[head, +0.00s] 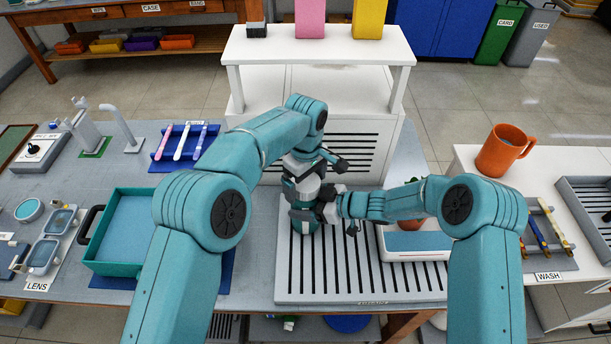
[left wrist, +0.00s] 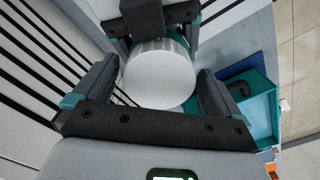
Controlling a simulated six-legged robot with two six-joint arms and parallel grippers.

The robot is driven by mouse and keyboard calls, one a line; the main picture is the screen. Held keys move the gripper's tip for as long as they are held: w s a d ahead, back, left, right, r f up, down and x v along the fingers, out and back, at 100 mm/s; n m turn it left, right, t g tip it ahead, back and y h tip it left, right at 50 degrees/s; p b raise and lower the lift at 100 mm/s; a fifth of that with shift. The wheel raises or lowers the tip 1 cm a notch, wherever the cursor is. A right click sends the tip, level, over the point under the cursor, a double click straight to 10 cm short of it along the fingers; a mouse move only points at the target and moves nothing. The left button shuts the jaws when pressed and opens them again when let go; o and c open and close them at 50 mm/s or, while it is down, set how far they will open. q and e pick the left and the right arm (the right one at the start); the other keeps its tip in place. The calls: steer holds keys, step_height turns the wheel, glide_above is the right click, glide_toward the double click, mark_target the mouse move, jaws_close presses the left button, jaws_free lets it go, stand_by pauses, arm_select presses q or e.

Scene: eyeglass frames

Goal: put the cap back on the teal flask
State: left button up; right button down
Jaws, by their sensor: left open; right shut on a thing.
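The teal flask (head: 304,226) stands upright on the slotted mat in the middle of the head view, partly hidden by my grippers. A white round piece (head: 307,187), which looks like its cap, is above the teal body. In the left wrist view its flat white top (left wrist: 160,80) lies between the fingers of my left gripper (left wrist: 155,90). The left gripper (head: 303,170) is open, over the flask from above. My right gripper (head: 326,205) comes from the right and is shut on the flask's side. Whether the cap is fully seated is hidden.
A white shelf unit (head: 318,50) stands close behind the flask. A teal bin (head: 95,265) is at left. The mat's front is clear.

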steer(key=shift+f, duration=0.15)
arm_select(q)
steer(key=c, duration=1.1)
steer(key=shift+o, duration=0.2)
steer(key=m, duration=0.3)
steer(key=o, duration=1.1)
steer(key=shift+r, duration=2.25)
step_height(320, 180, up, 8)
steer(key=shift+f, duration=0.25)
